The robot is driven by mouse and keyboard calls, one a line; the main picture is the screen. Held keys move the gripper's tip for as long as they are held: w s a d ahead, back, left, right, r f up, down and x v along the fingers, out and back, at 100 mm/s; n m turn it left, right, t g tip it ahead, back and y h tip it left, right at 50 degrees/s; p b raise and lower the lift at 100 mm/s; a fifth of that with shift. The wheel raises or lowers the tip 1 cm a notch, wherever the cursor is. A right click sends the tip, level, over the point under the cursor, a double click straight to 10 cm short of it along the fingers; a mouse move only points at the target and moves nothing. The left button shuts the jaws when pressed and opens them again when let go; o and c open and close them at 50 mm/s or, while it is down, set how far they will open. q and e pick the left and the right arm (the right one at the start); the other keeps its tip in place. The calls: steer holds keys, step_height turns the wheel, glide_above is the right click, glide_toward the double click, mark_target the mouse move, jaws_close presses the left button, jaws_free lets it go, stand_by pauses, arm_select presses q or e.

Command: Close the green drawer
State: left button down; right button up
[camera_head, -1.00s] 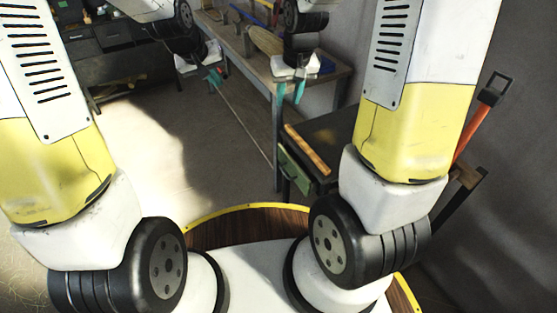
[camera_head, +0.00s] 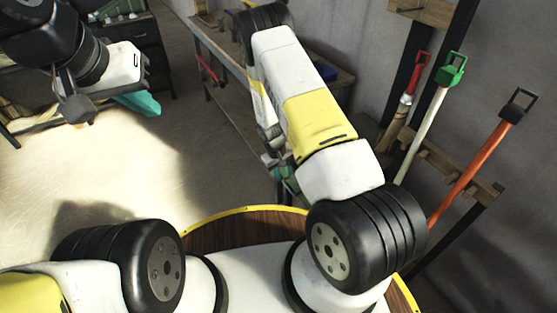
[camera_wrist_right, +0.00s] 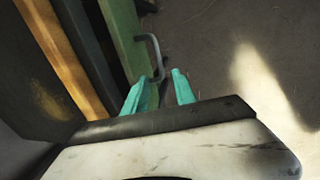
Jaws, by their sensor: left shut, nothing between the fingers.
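The green drawer (camera_wrist_right: 123,35) shows in the right wrist view as a long green front beside dark and wooden parts, with a grey metal handle (camera_wrist_right: 155,50). How far it stands out is not clear. My right gripper (camera_wrist_right: 161,77) is open, its two teal fingers apart close to the handle's near end; contact cannot be told. In the head view my right arm largely hides this gripper and the drawer. My left gripper (camera_head: 138,103) is shut and empty, raised over the floor at the upper left, away from the drawer.
Long-handled tools with red, green (camera_head: 452,68) and orange (camera_head: 468,175) parts lean on a rack at the right wall. A workbench (camera_head: 207,45) stands behind my right arm, and dark cabinets (camera_head: 147,50) at the back left. Floor (camera_head: 150,170) is clear at left.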

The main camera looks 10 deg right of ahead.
mark_target(286, 185)
steer(key=f, duration=0.4)
steer(key=d+f, duration=0.1)
steer(key=f, duration=0.1)
steer(key=shift+w+f, duration=0.2)
jaws_close()
steer(key=shift+d, duration=0.1)
stand_by(1.1)
